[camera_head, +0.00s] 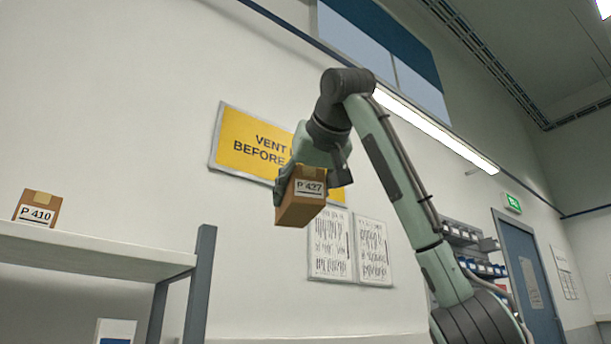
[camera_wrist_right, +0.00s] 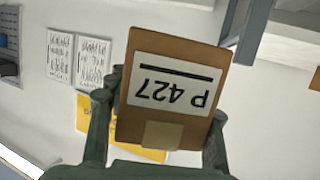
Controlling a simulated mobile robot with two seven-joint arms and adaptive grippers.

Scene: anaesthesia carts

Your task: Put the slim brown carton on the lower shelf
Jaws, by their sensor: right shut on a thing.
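A brown carton labelled P 427 (camera_head: 302,200) is held up in the air by my right gripper (camera_head: 309,178), in front of the wall. In the right wrist view the carton (camera_wrist_right: 168,95) sits between the two fingers of the gripper (camera_wrist_right: 158,118), its label upside down. The fingers touch its two sides. A grey shelf (camera_head: 95,247) with a post stands at the left, below and left of the held carton. My left gripper is not in view.
Another brown carton labelled P 410 (camera_head: 38,208) stands on the shelf's top board at the far left. A white and blue item (camera_head: 115,332) shows below that board. A yellow sign (camera_head: 240,140) and paper sheets (camera_head: 350,250) hang on the wall. A blue door (camera_head: 527,275) is at right.

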